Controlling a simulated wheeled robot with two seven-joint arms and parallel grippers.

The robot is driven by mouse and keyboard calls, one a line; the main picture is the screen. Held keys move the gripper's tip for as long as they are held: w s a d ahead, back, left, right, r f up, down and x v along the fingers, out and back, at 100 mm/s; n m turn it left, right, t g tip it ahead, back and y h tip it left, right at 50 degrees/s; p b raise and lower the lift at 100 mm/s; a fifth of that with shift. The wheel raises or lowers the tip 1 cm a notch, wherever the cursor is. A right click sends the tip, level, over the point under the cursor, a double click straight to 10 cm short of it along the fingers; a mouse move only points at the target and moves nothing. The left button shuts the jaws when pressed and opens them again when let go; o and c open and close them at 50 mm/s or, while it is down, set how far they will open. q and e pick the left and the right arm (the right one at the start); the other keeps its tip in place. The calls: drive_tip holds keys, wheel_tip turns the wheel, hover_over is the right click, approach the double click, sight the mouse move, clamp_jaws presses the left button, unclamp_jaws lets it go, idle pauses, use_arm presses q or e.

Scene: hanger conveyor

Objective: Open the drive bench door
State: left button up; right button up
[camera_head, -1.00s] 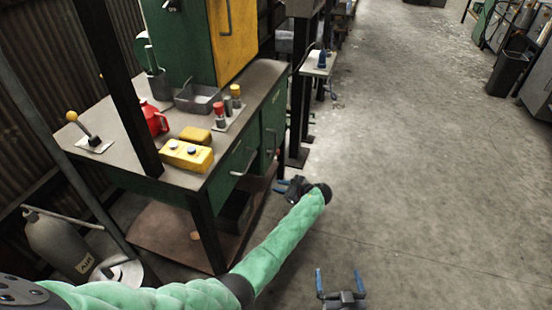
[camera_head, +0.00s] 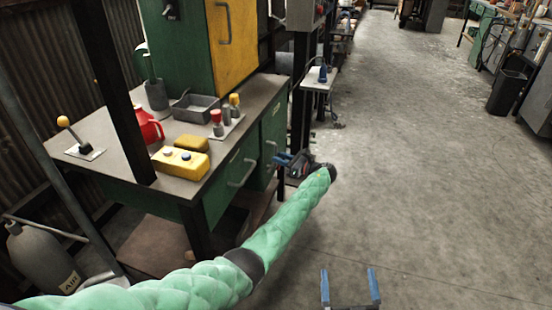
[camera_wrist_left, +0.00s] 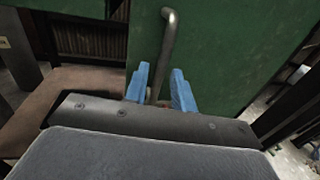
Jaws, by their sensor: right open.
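The drive bench (camera_head: 115,185) is a green bench with a grey top, on the left in the head view. Its front has green panels with metal bar handles; one handle (camera_head: 242,172) is on the nearer panel. In the left wrist view a green door (camera_wrist_left: 225,55) with an upright bar handle (camera_wrist_left: 165,50) fills the top. My left gripper (camera_head: 281,158) is at the bench front; its blue fingers (camera_wrist_left: 160,88) stand apart, with the handle's lower end between or just beyond them. Contact cannot be told. My right gripper (camera_head: 350,288) is open and empty above the floor.
On the bench top are a yellow button box (camera_head: 180,162), a red jug (camera_head: 149,126), a grey tray (camera_head: 196,108) and a lever (camera_head: 75,137). A dark post (camera_head: 118,90) stands before the bench. A gas cylinder (camera_head: 40,258) is at lower left. Floor to the right is clear.

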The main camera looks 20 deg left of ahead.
use_arm(q)
drive_tip(key=shift+x, duration=1.15)
use_arm(e)
drive_tip(key=shift+s+d+r+t, duration=0.15)
drive_tip(key=shift+r+t, duration=0.35)
drive_tip(key=shift+r, duration=0.7)
use_arm(q)
clamp_jaws()
